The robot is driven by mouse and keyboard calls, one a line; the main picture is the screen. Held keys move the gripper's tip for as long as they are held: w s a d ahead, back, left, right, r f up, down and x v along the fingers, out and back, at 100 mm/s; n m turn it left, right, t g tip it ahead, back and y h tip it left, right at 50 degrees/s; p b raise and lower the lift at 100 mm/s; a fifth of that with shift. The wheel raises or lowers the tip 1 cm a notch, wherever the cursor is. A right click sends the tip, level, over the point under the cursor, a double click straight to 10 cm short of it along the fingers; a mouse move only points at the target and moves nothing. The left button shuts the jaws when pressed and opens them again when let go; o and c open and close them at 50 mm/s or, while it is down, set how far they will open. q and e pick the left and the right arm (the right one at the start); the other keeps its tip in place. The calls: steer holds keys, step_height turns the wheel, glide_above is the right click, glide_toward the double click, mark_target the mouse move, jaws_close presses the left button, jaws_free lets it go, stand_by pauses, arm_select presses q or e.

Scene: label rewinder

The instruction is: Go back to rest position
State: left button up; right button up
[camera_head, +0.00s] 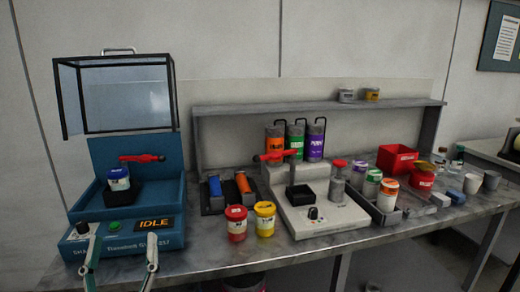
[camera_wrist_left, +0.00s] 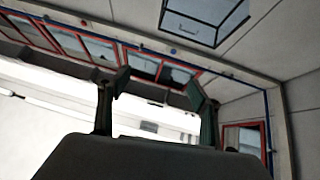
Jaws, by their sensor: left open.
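My left gripper (camera_head: 122,228) is at the lower left of the head view, in front of the blue machine (camera_head: 170,232). Its two fingers point up, stand apart and have nothing between them. In the left wrist view the same open gripper (camera_wrist_left: 160,88) points up toward the wall and ceiling, with no object between the fingers. My right gripper is in neither view.
The blue machine has a raised clear lid (camera_head: 115,95), an "IDLE" display (camera_head: 154,223) and a blue-labelled jar (camera_head: 118,179) inside. A red jar (camera_head: 236,224), a yellow jar (camera_head: 265,219) and a pale machine (camera_head: 320,215) stand on the grey table (camera_head: 215,257).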

arm_select(q)
steer(key=s+d+f+m+g+h, duration=0.1)
steer(key=d+f+m+g+h, duration=0.35)
steer(key=f, duration=0.75)
steer(key=d+f+m+g+h, duration=0.35)
steer(key=d+f+h, duration=0.2)
steer(key=f, duration=0.65)
steer(key=s+a+f+n+g+y, duration=0.1)
steer(key=s+f, duration=0.4)
steer(key=f, duration=0.6)
steer(key=s+a+f+g+y, duration=0.2)
steer(key=s+a+f+g, duration=0.2)
steer(key=f, duration=0.6)
steer(key=shift+s+f+n+g+y, duration=0.3)
steer(key=shift+s+f+n+g, duration=0.1)
steer(key=shift+g, duration=0.4)
steer(key=shift+w+a, duration=0.1)
steer(key=shift+c, duration=0.3)
